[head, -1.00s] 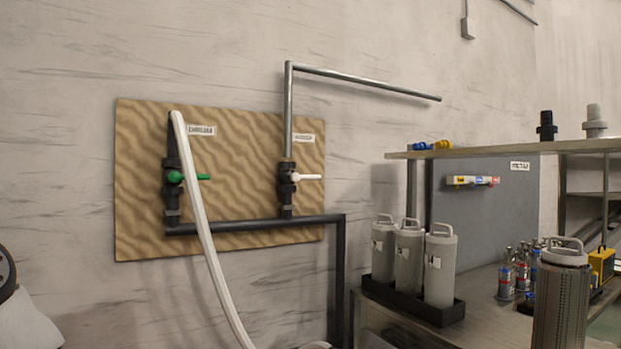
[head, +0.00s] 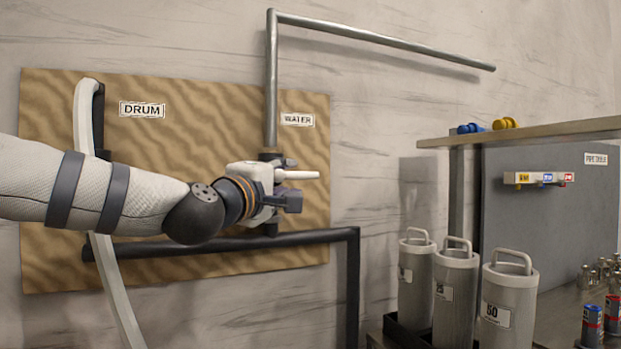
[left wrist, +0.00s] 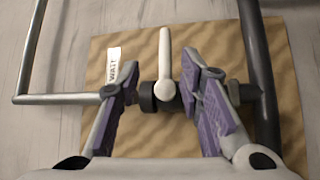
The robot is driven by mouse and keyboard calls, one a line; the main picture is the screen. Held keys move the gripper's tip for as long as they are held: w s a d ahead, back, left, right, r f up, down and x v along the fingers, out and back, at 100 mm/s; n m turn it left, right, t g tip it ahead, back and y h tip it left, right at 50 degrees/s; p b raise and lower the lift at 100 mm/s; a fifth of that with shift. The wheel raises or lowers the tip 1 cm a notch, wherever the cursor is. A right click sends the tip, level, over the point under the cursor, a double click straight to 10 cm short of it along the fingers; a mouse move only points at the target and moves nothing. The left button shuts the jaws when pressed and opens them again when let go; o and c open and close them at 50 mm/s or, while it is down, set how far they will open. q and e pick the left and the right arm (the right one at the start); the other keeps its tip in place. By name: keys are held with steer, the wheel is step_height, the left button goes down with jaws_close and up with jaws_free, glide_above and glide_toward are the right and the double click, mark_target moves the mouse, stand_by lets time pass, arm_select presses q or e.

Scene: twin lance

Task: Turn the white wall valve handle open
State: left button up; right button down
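The white valve handle (head: 303,175) points right, level, from the dark valve under the WATER label (head: 297,119). In the left wrist view the handle (left wrist: 165,65) lies between the open fingers of my left gripper (left wrist: 163,95), with a gap on each side. In the head view my left gripper (head: 283,193) is at the valve and hides much of its body. My right gripper is not in view.
A wooden board (head: 60,250) carries the pipes. A white hose (head: 118,290) hangs at the left by the DRUM label (head: 142,109). Grey canisters (head: 457,290) stand at lower right beside a shelf (head: 540,130).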

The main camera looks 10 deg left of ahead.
mark_target(304, 176)
arm_select(q)
steer(key=x, duration=0.5)
steer(key=f+b+x, duration=0.1)
steer(key=x, duration=0.2)
steer(key=shift+w+f, duration=0.1)
steer(key=shift+w+d+r, duration=0.1)
steer(key=shift+w+r, duration=0.25)
steer(key=shift+w, duration=0.1)
steer(key=shift+c, duration=0.6)
jaws_close()
